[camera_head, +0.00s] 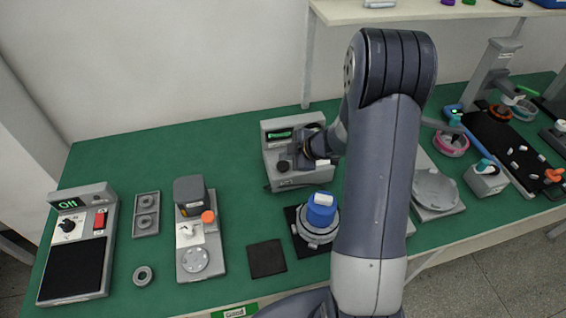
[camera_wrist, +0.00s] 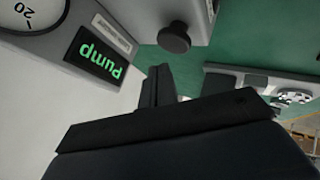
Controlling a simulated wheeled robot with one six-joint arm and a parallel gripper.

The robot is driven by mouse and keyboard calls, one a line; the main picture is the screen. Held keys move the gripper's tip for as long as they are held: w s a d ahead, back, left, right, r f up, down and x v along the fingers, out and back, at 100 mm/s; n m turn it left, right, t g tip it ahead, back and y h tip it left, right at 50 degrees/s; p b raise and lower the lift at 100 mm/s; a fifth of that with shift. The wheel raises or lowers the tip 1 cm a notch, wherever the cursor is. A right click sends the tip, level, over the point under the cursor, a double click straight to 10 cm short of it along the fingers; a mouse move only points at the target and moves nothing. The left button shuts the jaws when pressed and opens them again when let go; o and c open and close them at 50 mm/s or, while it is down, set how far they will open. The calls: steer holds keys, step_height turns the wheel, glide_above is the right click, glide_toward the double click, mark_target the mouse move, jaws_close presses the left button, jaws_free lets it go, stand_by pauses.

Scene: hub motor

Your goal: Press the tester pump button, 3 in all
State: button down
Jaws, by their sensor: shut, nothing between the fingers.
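The tester (camera_head: 291,180) is a grey box at the back middle of the green bench. Its green-lit display (camera_head: 279,135) shows in the head view. In the wrist view the display (camera_wrist: 93,54) reads "Pump", upside down, beside a round gauge (camera_wrist: 30,8). A black round knob (camera_head: 283,166) is on the tester's front, and a black knob (camera_wrist: 174,38) also shows in the wrist view. My gripper (camera_head: 300,160) is shut and empty, close in front of the tester. Its fingers (camera_wrist: 160,85) appear apart from the knob in the wrist view. I cannot tell whether they touch the tester elsewhere.
A blue-capped part (camera_head: 321,211) stands in front of the tester. A grey fixture with an orange knob (camera_head: 208,217) and an "Off" unit (camera_head: 75,262) are to the left. My arm hides the area right of the tester.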

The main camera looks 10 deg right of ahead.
mark_target(287, 166)
steer(key=shift+r+p, duration=2.05)
steer(key=shift+r, duration=0.1)
steer(key=shift+f, duration=0.2)
step_height(287, 166, down, 3)
steer(key=b, duration=0.3)
steer(key=shift+r, duration=0.1)
steer(key=shift+r+b, duration=0.55)
steer(key=shift+b, duration=0.7)
step_height(287, 166, up, 5)
steer(key=p, duration=0.5)
steer(key=shift+r+p, duration=0.2)
steer(key=shift+p, duration=0.2)
